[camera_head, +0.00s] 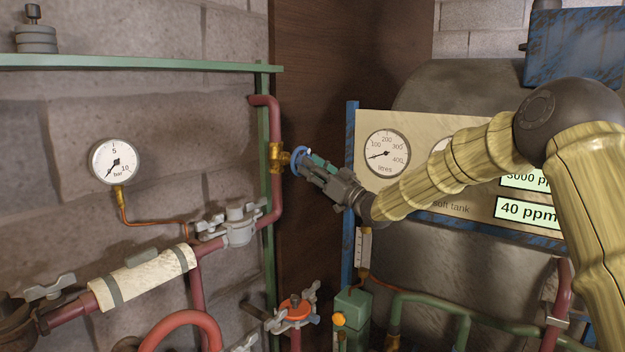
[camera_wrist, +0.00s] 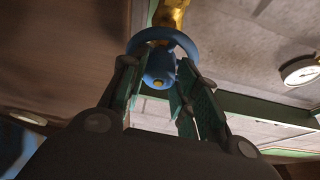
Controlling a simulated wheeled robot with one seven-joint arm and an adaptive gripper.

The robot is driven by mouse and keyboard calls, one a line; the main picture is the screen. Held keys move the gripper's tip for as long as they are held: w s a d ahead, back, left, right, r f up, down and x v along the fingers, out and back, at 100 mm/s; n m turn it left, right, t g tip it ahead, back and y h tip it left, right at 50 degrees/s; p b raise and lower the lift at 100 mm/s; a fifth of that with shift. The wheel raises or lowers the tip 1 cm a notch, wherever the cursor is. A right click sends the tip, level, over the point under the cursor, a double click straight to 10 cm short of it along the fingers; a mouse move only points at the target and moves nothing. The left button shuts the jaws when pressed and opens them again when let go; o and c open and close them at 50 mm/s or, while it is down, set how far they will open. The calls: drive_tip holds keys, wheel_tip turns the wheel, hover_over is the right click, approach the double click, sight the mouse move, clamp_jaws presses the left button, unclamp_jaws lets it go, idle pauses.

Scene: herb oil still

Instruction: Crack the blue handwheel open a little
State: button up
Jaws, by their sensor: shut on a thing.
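The blue handwheel (camera_head: 299,160) sits on a brass valve (camera_head: 277,157) on the red vertical pipe, left of the dark wooden panel. My gripper (camera_head: 312,165) reaches it from the right with its fingers at the wheel. The fingers of my gripper (camera_wrist: 160,88) stand on both sides of the hub and are shut on the wheel. Part of the wheel is hidden behind the fingers in the head view.
A bar gauge (camera_head: 113,161) hangs on the stone wall at left. A clamp (camera_head: 240,226) sits on the red pipe below the valve. An orange-topped valve (camera_head: 295,308) stands lower down. A panel with dials (camera_head: 387,153) is behind my arm. A green shelf (camera_head: 130,62) runs above.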

drive_tip(key=shift+d+f+n+g+y+b, duration=0.15)
drive_tip(key=shift+n+g+b, duration=0.2)
drive_tip(key=shift+n, duration=0.2)
drive_tip(key=shift+a+f+n+g+y+b, duration=0.15)
drive_tip(key=shift+n+g+b, duration=0.15)
drive_tip(key=shift+n, duration=0.25)
drive_tip(key=shift+w+d+r+n+b, duration=0.1)
drive_tip(key=shift+r+n+b, duration=0.1)
drive_tip(key=shift+n+b, duration=0.15)
drive_tip(key=o, duration=1)
drive_tip(key=shift+g, duration=0.25)
drive_tip(key=shift+r+p, duration=0.15)
drive_tip(key=shift+p, duration=0.3)
drive_tip(key=m+t+h+p, duration=0.1)
drive_tip(key=m+p, duration=0.2)
drive_tip(key=p, duration=0.1)
drive_tip(key=m+t+h+p, duration=0.1)
drive_tip(key=m+p, duration=0.3)
drive_tip(key=m+t+h+p, duration=0.1)
drive_tip(key=m+t+p, duration=0.1)
drive_tip(key=m+p, duration=0.1)
drive_tip(key=shift+s+a+r+m+h+p, duration=0.25)
drive_tip(key=shift+s+m+h+p, duration=0.1)
drive_tip(key=shift+h+p, duration=0.1)
